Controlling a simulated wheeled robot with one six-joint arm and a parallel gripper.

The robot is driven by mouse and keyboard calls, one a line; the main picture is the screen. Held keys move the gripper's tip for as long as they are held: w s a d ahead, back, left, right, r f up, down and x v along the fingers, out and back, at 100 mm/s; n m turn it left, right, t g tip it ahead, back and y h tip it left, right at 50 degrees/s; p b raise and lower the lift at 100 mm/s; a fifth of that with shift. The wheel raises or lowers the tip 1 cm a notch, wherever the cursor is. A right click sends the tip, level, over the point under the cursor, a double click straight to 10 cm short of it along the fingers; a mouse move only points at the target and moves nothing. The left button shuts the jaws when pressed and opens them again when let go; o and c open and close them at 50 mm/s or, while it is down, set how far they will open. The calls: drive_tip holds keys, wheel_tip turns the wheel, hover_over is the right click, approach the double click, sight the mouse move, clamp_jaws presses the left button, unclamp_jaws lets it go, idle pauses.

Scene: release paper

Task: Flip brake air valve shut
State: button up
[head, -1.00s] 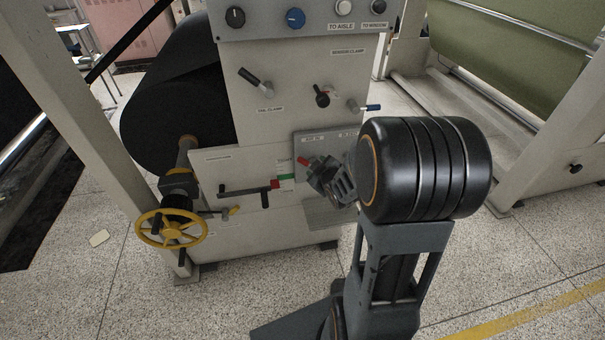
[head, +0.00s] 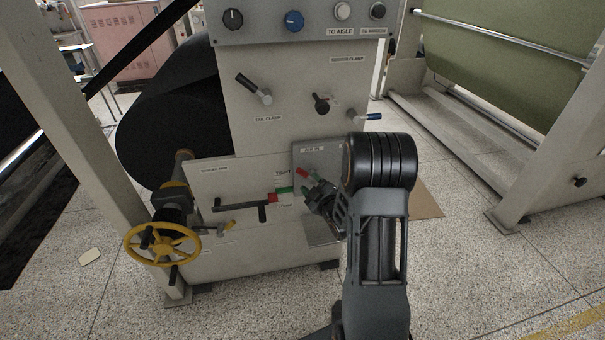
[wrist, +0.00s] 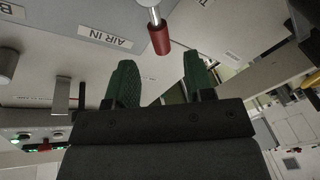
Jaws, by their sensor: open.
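The brake air valve lever has a red grip (head: 302,174) on a grey plate (head: 300,158) marked AIR IN, low on the machine's front. In the wrist view the red grip (wrist: 159,38) hangs from a metal stem, just beyond my fingertips and roughly in line with the gap between them. My gripper (wrist: 158,64) is open, with green-padded fingers apart and nothing between them. In the head view my gripper (head: 316,190) is just below and right of the red grip. The valve body is partly cut off in the wrist view, and my arm hides the plate's right part.
A black T-shaped lever (head: 240,207) sits left of my gripper, with a red and green strip beside it. Clamp levers (head: 322,103) stick out above. A yellow handwheel (head: 162,244) stands at lower left. Speckled floor (head: 480,270) is open at right.

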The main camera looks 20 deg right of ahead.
sight(304, 175)
drive_tip(key=w, duration=0.6)
drive_tip(key=shift+w+a, duration=0.25)
drive_tip(key=shift+a, duration=0.05)
drive_tip(key=shift+c, duration=0.4)
clamp_jaws()
